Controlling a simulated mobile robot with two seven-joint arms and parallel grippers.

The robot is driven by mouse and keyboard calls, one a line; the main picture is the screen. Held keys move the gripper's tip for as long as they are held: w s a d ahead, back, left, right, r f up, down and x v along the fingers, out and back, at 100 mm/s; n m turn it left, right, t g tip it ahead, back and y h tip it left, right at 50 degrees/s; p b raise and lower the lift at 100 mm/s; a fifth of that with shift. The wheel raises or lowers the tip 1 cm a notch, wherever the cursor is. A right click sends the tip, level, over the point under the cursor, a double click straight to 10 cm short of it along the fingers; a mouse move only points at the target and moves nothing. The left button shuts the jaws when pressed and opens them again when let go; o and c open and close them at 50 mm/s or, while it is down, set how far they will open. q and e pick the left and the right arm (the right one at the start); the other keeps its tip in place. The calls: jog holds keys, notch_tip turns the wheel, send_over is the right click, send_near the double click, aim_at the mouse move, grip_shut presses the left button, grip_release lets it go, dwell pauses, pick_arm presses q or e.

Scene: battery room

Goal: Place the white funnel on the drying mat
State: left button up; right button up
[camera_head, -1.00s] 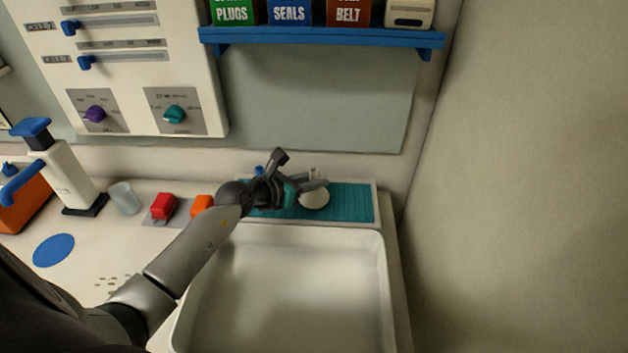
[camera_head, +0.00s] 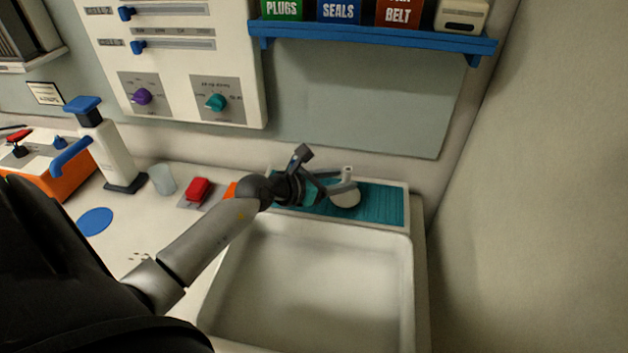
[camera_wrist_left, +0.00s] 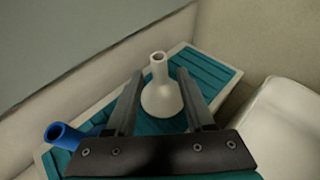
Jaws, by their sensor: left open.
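The white funnel (camera_head: 346,198) stands on the teal drying mat (camera_head: 385,206) behind the basin, wide end down and spout up. In the left wrist view the funnel (camera_wrist_left: 161,95) sits between the two fingers of my left gripper (camera_wrist_left: 162,82), with a visible gap on each side. The mat (camera_wrist_left: 205,70) shows around and beyond it. In the head view my left gripper (camera_head: 338,186) reaches in over the mat from the left, open, with its fingers at the funnel. My right gripper is not in view.
A white basin (camera_head: 310,290) lies in front of the mat. A blue tube-like item (camera_wrist_left: 62,134) is at the mat's left end. A red block (camera_head: 198,189), a clear cup (camera_head: 163,180) and a white blue-handled device (camera_head: 112,155) stand left. A blue shelf (camera_head: 375,39) hangs above.

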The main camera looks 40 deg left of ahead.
pick_arm(q)
jog(key=v, duration=0.9)
jog(key=shift+p, duration=0.3)
jog(key=shift+s, duration=0.1)
